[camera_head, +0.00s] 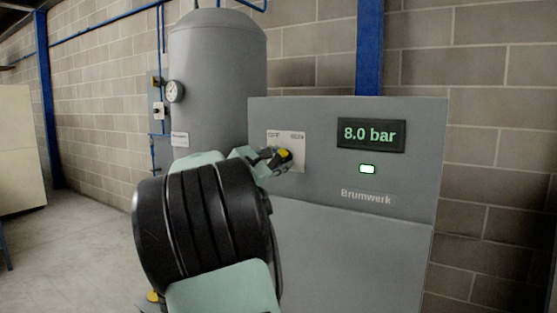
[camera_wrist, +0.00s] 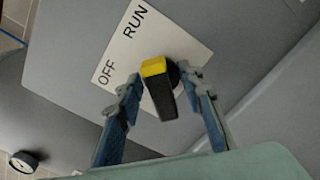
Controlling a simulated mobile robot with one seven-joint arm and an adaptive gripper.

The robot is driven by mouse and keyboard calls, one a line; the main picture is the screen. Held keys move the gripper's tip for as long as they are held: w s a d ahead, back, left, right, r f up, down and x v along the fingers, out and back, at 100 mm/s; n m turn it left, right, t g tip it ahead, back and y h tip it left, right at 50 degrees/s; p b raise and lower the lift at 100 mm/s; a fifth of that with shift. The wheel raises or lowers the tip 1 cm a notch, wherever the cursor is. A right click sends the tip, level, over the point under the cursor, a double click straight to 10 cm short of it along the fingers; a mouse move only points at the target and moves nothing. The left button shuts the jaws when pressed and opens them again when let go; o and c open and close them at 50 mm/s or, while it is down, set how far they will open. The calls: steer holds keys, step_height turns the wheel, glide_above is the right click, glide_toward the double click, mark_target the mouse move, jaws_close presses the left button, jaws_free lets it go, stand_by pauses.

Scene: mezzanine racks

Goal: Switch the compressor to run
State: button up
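The compressor (camera_head: 345,215) is a grey cabinet marked Brumwerk. Its switch plate (camera_head: 299,160) is pale, with OFF at upper left and RUN at upper right. The plate also shows, turned, in the wrist view (camera_wrist: 191,48). My gripper (camera_head: 268,158) is at the plate, fingers open on either side of the knob, with gaps visible in the wrist view.
A display (camera_head: 370,134) reads 8.0 bar, above a lit green lamp (camera_head: 367,169). A grey tank (camera_head: 215,80) with a round gauge (camera_head: 174,91) stands to the left behind the cabinet. A blue post (camera_head: 369,50) and block wall are behind. Floor (camera_head: 90,235) at left is clear.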

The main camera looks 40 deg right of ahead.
steer(key=v, duration=1.2)
stand_by(0.3)
